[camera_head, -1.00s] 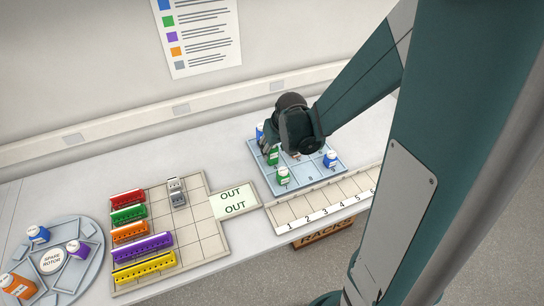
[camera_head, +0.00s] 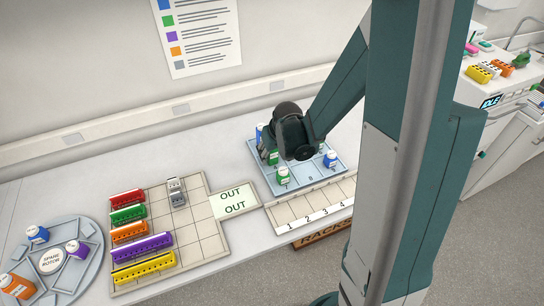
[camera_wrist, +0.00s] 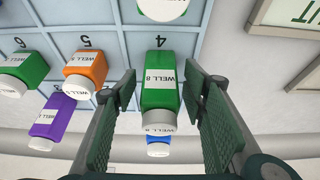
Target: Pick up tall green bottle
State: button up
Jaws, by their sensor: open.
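A tall green bottle (camera_wrist: 158,88) with a white label stands in the middle of the wrist view, between the two fingers of my gripper (camera_wrist: 161,90). The fingers are open, with a gap on each side of it. In the head view a green bottle (camera_head: 272,157) shows partly beside my wrist, which hides much of the tray's back. Another green bottle (camera_head: 283,176) stands near the tray's front edge. A further green bottle (camera_wrist: 25,70) is at the left of the wrist view.
The blue-grey tray (camera_head: 262,180) also holds orange (camera_wrist: 86,70), purple (camera_wrist: 53,115) and blue (camera_wrist: 158,145) bottles near my fingers. A blue bottle (camera_head: 330,159) is at its right. Left are an OUT card (camera_head: 233,201), coloured racks (camera_head: 143,247) and a round rotor (camera_head: 90,265).

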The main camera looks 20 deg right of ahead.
dwell(0.4)
jog(key=c, duration=1)
jog(key=shift+r, duration=0.1)
jog(key=shift+r+p, duration=0.4)
jog(key=shift+r, duration=4.55)
